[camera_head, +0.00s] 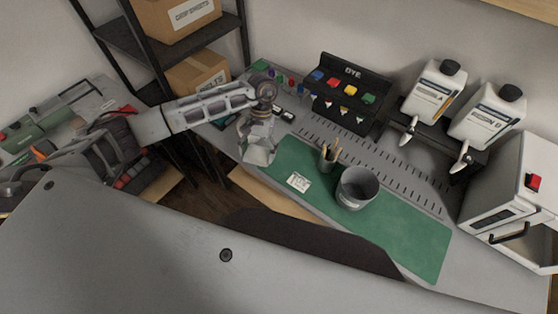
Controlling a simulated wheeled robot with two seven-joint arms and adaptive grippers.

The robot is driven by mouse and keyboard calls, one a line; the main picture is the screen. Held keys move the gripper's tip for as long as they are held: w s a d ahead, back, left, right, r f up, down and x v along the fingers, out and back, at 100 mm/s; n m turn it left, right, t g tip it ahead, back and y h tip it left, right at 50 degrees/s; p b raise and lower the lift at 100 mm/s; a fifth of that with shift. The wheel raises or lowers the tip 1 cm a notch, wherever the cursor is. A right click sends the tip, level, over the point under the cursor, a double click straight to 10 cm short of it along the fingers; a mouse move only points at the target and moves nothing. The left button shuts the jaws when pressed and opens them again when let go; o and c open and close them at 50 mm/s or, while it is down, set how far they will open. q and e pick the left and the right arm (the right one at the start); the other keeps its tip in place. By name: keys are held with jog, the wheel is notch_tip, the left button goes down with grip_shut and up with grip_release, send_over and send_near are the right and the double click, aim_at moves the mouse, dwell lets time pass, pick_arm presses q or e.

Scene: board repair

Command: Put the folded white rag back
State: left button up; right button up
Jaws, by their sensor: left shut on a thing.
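My left arm reaches in from the left, and my left gripper (258,142) points down at the left end of the green mat (410,237). It is shut on a pale, whitish piece (258,156) that looks like the folded white rag. The fingers partly hide the rag, and I cannot tell whether it touches the bench. My right gripper is not in view.
A grey cup (356,188), a small holder with sticks (328,158) and a white label card (299,182) are on the mat. Behind stand a DYE rack (349,90) and two white bottles (435,90) (488,115). A white machine (515,205) is at right. The mat's right part is clear.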

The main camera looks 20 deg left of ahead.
pick_arm(q)
jog(key=s+d+f+n, duration=0.2)
jog(key=s+d+f, duration=0.2)
jog(key=s+f, duration=0.2)
jog(key=w+d+r+n+t+h, duration=0.1)
jog(key=w+r+n+t+h, duration=0.1)
jog(key=w+n, duration=0.4)
jog(key=w+r+n+t+h+b, duration=0.1)
jog(key=w+r+n+t, duration=0.3)
jog(key=n, duration=1)
jog(key=shift+w+d+r+n+h, duration=0.15)
jog(key=shift+w+d+n+h, duration=0.3)
jog(key=shift+w, duration=0.8)
jog(key=shift+t, duration=0.3)
jog(key=shift+f+p, duration=0.4)
jog(key=shift+f, duration=2.7)
